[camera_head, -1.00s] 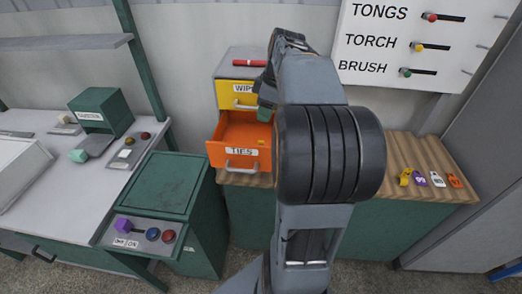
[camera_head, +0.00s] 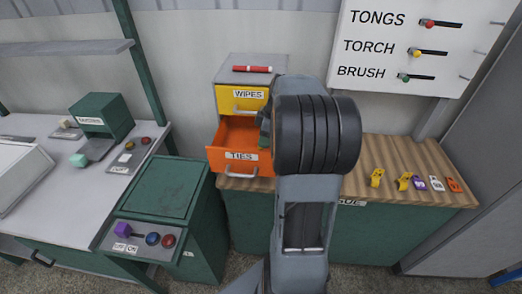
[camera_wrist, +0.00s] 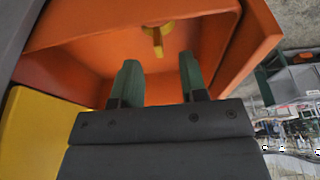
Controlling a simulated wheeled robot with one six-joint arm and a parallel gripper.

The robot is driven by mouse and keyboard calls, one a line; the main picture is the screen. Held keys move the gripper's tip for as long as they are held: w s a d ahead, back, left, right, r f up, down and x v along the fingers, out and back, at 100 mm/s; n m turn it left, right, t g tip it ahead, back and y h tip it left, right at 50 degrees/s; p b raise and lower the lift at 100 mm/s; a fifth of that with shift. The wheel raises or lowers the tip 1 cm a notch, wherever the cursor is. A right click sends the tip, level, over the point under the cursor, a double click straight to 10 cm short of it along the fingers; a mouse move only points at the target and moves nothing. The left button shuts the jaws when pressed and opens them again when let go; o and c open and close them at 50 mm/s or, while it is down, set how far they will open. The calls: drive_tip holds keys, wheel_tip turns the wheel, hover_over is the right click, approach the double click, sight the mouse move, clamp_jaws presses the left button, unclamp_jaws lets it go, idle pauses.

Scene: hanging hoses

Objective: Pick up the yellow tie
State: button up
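The yellow tie (camera_wrist: 156,36) lies inside the open orange drawer labelled TIES (camera_head: 216,158). In the wrist view it is ahead of my fingertips, roughly between them but apart from both. My gripper (camera_wrist: 160,78) is open and empty, with its two green fingers spread, and reaches into the drawer (camera_wrist: 75,70). In the head view my arm covers most of the gripper and the right part of the drawer. The tie is hidden there.
Above is the shut yellow WIPES drawer (camera_head: 229,101), with a red marker (camera_head: 252,69) on the cabinet top. Several coloured tags, including a yellow one (camera_head: 377,177), lie on the wooden counter (camera_head: 370,150) at right. The drawer walls surround my fingers closely.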

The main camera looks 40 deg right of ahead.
drive_tip(key=shift+x, duration=1.7)
drive_tip(key=shift+w, duration=0.1)
clamp_jaws()
